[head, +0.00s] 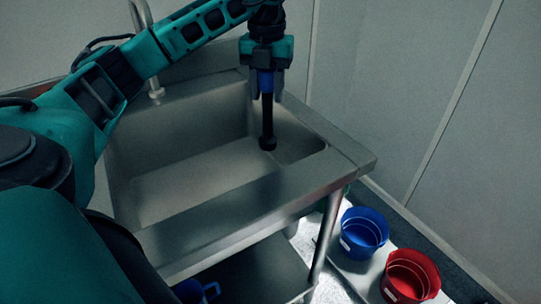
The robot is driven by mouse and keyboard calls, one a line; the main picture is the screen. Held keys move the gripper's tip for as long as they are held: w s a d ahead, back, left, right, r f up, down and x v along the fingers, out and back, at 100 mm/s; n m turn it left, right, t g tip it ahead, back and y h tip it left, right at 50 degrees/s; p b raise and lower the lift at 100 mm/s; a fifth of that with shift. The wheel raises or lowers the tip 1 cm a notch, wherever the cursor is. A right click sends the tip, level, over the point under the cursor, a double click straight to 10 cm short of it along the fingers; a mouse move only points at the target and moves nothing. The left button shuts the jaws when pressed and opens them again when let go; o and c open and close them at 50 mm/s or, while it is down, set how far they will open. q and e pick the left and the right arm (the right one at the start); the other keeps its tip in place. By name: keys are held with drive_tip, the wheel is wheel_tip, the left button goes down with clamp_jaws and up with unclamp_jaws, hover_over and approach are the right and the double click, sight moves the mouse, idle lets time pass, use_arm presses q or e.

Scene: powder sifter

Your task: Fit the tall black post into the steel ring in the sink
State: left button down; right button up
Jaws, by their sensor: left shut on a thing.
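My left gripper (266,95) points straight down over the right end of the steel sink (185,190), at the far side of the picture. It is shut on the tall black post (267,122), which hangs upright below the fingers. A blue part shows between the fingers at the post's upper end. The post's wider black foot is low, at the sink's right part; I cannot tell whether it touches the sink floor. I cannot make out the steel ring; the post's foot may hide it. My right gripper is not in view.
A faucet (149,50) stands at the sink's back left. A blue bucket (363,233) and a red bucket (410,277) stand low to the right of the sink. A steel shelf (250,268) lies under the sink. The sink's left part looks empty.

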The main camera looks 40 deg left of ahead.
sight(268, 150)
use_arm(q)
wheel_tip(268, 150, down, 12)
drive_tip(key=shift+b, duration=0.85)
drive_tip(key=shift+f, duration=0.45)
wheel_tip(268, 150, down, 4)
drive_tip(key=shift+r+b, duration=0.1)
drive_tip(key=shift+b, duration=0.25)
drive_tip(key=c, duration=0.6)
unclamp_jaws()
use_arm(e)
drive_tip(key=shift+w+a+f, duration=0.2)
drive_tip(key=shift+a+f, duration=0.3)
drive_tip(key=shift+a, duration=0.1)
use_arm(q)
wheel_tip(268, 150, up, 11)
drive_tip(key=shift+f+p, duration=0.15)
drive_tip(key=shift+p, duration=0.75)
drive_tip(key=shift+r, duration=0.65)
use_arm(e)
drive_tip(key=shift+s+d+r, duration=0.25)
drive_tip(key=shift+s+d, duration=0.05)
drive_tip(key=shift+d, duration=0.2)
